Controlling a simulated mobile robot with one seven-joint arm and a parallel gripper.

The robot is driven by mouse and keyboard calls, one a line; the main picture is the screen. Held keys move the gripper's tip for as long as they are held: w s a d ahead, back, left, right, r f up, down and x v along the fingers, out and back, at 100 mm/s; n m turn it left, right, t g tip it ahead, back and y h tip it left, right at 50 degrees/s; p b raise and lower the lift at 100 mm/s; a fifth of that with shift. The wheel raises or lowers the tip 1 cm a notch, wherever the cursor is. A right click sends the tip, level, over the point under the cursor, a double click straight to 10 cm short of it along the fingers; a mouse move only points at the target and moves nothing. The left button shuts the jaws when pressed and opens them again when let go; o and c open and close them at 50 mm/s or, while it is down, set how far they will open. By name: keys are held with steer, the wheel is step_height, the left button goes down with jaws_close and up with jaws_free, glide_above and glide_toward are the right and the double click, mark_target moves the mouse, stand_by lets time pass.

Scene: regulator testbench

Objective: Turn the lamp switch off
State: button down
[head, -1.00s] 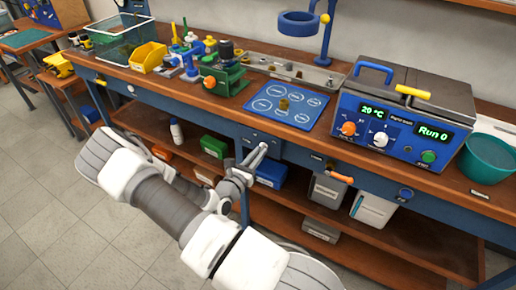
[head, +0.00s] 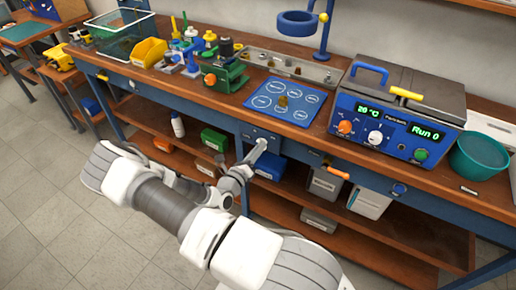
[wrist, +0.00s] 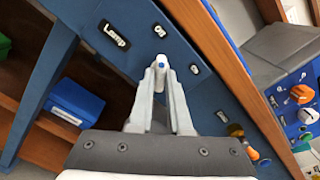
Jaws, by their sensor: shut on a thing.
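The head view also shows my gripper (head: 259,148) at the panel. There the lever is too small to tell apart from the fingertips.
The bench's wooden front edge (wrist: 228,62) runs close beside my fingers. An orange-handled part (head: 335,173) projects from the panel to the right. A water bath (head: 395,115) stands above. A blue bin (head: 270,168) and green bin (head: 214,139) are on the shelf below.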

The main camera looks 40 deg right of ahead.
steer(key=shift+f, duration=0.1)
stand_by(0.3)
steer(key=c, duration=0.9)
jaws_free()
steer(key=shift+o, duration=0.2)
steer(key=v, duration=1.7)
steer(key=shift+a, duration=0.2)
